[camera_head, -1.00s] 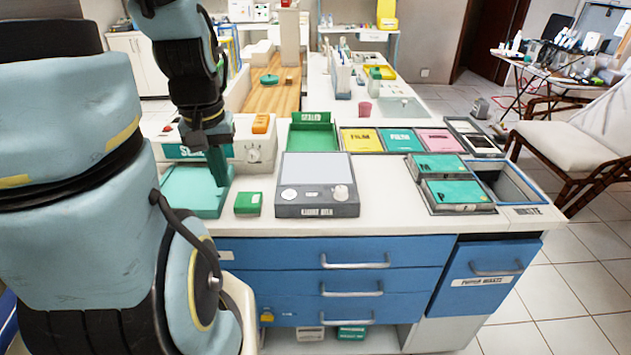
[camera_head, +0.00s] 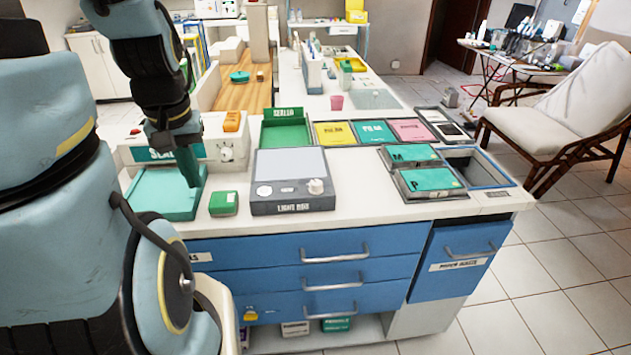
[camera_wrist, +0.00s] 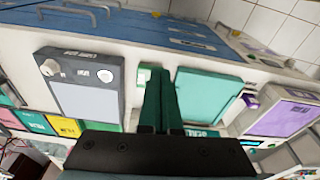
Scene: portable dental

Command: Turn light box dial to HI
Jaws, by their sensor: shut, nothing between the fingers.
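The grey light box (camera_head: 292,205) lies on the white counter, with a pale panel. Its white dial (camera_head: 316,186) is at the front right corner, and a round white spot is at the front left. Its setting is too small to read. In the wrist view the light box (camera_wrist: 85,99) is at left, with the dial (camera_wrist: 49,67) at its far-left corner. My gripper (camera_head: 191,178) is shut and empty, pointing down over the teal tray (camera_head: 160,205), left of the light box and apart from it. The dark green fingers show in the wrist view (camera_wrist: 160,95).
A small green box (camera_head: 223,203) sits between the teal tray and light box. Behind are a white sealer machine (camera_head: 205,150) and an open green tray (camera_head: 285,135). Coloured film trays (camera_head: 373,132) and a recessed bin (camera_head: 478,165) are at right. Blue drawers (camera_head: 300,247) front the counter.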

